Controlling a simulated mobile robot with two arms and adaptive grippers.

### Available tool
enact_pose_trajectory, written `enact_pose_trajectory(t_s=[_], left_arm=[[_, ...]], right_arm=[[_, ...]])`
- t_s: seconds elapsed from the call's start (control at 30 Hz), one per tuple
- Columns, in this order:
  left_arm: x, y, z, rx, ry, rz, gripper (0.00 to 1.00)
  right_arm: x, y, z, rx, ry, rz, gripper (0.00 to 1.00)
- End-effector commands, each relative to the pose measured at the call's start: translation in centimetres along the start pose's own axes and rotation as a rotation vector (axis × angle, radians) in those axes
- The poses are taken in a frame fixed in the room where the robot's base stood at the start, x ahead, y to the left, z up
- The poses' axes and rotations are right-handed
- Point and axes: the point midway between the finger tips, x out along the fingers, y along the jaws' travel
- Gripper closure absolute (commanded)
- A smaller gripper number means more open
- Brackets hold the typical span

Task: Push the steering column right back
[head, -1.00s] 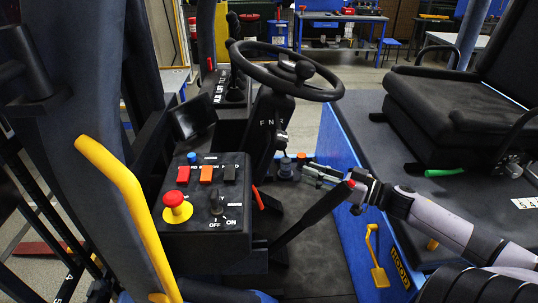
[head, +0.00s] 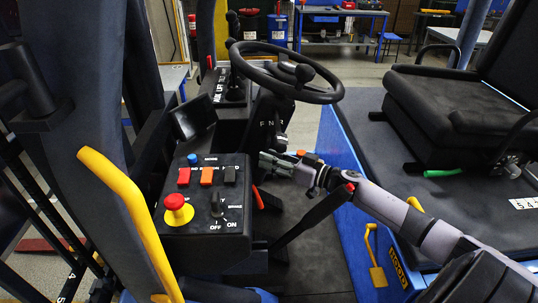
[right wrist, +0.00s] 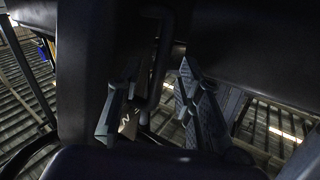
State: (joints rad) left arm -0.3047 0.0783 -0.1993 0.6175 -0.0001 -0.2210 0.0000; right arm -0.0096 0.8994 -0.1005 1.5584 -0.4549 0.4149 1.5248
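The black steering column (head: 268,118), marked F N R, rises behind the control box in the head view. It carries the black steering wheel (head: 245,60) with a knob on its rim. My right gripper (head: 268,160) is at the lower part of the column, beside the control box. In the right wrist view, the fingers of my right gripper (right wrist: 160,95) stand apart, with a dark bar and part of the lettering visible between them. I cannot tell whether a finger touches the column. My left gripper is not in view.
The control box (head: 210,245) has a red emergency button (head: 174,201) and several switches. The seat (head: 450,100) is at right, and a yellow handle (head: 120,190) is at left.

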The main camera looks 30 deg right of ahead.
Motion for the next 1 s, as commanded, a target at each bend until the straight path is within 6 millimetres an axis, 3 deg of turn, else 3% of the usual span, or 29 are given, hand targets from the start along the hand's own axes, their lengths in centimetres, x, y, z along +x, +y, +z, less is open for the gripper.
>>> enact_pose_trajectory(t_s=[0.2,0.5,1.0], left_arm=[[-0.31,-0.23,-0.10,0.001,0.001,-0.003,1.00],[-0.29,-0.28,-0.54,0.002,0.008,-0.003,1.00],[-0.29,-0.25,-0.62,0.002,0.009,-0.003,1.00]], right_arm=[[1.18,-0.02,-0.10,-0.001,0.000,0.000,0.67],[1.26,-0.04,0.01,0.000,-0.001,-0.001,0.68],[1.24,-0.04,0.00,-0.001,-0.001,-0.001,1.00]])
